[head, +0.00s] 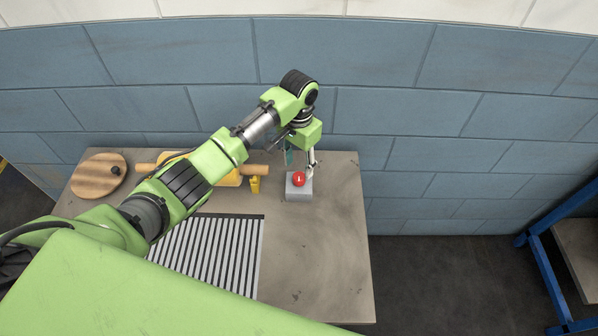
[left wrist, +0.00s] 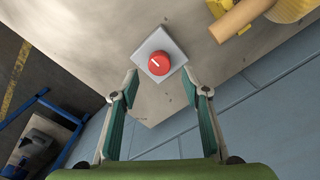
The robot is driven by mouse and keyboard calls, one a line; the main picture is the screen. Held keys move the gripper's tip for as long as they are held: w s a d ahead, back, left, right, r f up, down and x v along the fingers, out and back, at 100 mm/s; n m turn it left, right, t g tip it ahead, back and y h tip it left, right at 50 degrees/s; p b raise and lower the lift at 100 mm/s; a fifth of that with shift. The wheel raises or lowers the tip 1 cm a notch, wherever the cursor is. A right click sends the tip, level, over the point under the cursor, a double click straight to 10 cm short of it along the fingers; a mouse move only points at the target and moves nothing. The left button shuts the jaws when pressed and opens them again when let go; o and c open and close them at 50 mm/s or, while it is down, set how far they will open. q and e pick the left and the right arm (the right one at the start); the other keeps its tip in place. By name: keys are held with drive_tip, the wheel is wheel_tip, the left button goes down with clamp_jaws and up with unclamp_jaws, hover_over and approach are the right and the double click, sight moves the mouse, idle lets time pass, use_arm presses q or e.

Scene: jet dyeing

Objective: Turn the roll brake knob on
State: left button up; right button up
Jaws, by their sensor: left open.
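The roll brake knob (head: 299,179) is a red round knob with a white pointer line, on a small grey box (head: 299,193) on the table. In the left wrist view the knob (left wrist: 158,63) sits on the face of the pale box (left wrist: 172,49), ahead of my left gripper and between the lines of its fingers. My left gripper (left wrist: 163,82) is open and empty, its two green-padded fingers apart on either side below the box. In the head view the left gripper (head: 301,163) is just behind the knob, pointing down. I cannot tell whether it touches the box. My right gripper is not in view.
The table (head: 335,240) holds a striped black-and-white panel (head: 215,252), a yellow device with a wooden roller (head: 255,171) and a round wooden board (head: 97,177). A blue wall (head: 440,120) stands behind. A blue frame (head: 545,270) is at the right. The table's right side is bare.

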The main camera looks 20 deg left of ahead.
sight(299, 176)
use_arm(q)
drive_tip(key=shift+f, duration=2.65)
drive_tip(key=c, duration=1.1)
